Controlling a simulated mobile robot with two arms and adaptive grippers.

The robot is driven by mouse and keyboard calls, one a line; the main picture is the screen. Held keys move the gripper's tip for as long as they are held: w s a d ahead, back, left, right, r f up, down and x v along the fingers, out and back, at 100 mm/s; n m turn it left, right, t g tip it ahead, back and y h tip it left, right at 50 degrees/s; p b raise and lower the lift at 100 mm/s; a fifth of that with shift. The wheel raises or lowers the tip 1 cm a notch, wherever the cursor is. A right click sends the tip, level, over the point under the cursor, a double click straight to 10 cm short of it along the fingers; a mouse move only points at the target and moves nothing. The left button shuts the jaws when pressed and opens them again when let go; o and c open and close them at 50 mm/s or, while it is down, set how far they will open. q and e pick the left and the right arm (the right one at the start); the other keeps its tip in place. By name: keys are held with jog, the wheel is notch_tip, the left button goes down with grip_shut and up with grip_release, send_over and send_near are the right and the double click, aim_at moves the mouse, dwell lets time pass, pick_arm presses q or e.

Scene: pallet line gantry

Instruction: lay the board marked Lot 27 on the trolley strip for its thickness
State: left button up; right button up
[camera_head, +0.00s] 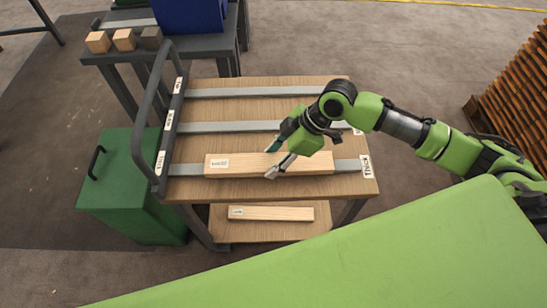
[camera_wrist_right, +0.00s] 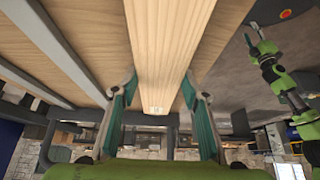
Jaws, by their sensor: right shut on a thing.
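A pale wooden board (camera_head: 310,162) lies along the front grey strip (camera_head: 347,165) of the trolley top, by the label Thick (camera_head: 366,167). It has a small white tag near its left end, too small to read surely. My right gripper (camera_head: 279,163) is shut across the middle of this board, one finger on each long side. The right wrist view shows the board (camera_wrist_right: 172,50) running between the teal finger pads. A green arm, likely my left, shows small in that view; its gripper (camera_wrist_right: 252,38) is too small to judge.
A second tagged board (camera_head: 275,213) lies on the lower shelf. Two more strips (camera_head: 235,127) cross the trolley top, bare where visible. A dark handle rail (camera_head: 170,125) with labels stands at the left. A green bin (camera_head: 125,185) is beside it. Small blocks (camera_head: 123,39) sit on a table behind.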

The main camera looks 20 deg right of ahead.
jog(key=o, duration=1.4)
jog(key=shift+r, duration=0.15)
jog(key=v, duration=1.1)
jog(key=shift+s+d+r, duration=0.1)
jog(key=shift+d+r, duration=0.1)
jog(key=shift+r, duration=0.15)
